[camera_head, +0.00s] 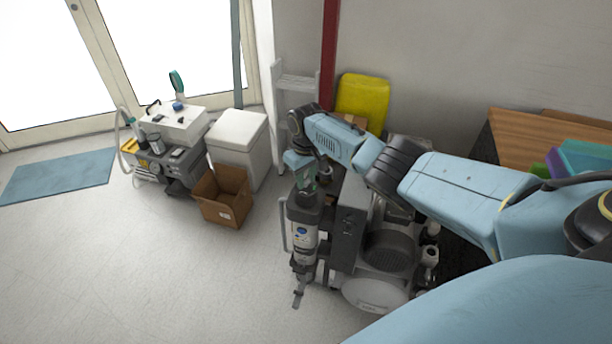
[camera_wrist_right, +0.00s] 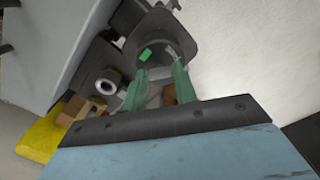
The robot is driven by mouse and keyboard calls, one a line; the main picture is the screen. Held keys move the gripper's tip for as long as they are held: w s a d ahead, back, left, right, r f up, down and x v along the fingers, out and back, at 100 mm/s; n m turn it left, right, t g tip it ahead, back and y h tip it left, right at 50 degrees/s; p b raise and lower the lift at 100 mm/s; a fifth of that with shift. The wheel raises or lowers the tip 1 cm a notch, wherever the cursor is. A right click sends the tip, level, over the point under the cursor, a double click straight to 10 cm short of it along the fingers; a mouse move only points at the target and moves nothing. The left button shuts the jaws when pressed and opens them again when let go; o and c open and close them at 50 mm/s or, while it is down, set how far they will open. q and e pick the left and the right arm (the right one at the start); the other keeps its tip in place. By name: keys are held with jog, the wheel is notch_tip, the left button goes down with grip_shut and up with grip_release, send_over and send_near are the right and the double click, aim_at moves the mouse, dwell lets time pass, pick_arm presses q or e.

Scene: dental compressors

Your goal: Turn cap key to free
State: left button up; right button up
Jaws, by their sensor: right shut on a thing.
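The dental compressor (camera_head: 385,245) stands on the floor right of the middle in the head view. An upright grey cylinder (camera_head: 304,235) with a label is at its left front. My right gripper (camera_head: 306,180) reaches down onto the top of this cylinder. In the right wrist view the two green fingers (camera_wrist_right: 160,82) are shut on the dark grey cap key (camera_wrist_right: 162,42), which has a small green mark. The exact grip on the key is partly hidden by the fingers. My left gripper is not in view.
An open cardboard box (camera_head: 222,211), a white bin (camera_head: 238,137) and another machine (camera_head: 167,150) stand to the left. A yellow container (camera_head: 362,101) is by the wall behind. A wooden table (camera_head: 535,135) is at right. Floor at front left is clear.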

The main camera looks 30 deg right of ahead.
aim_at(306, 180)
jog(key=n, duration=0.6)
jog(key=shift+n, duration=0.4)
dwell(1.2)
dwell(0.7)
jog(key=o, duration=1)
jog(key=shift+r+p, duration=1.65)
jog(key=shift+r, duration=5.05)
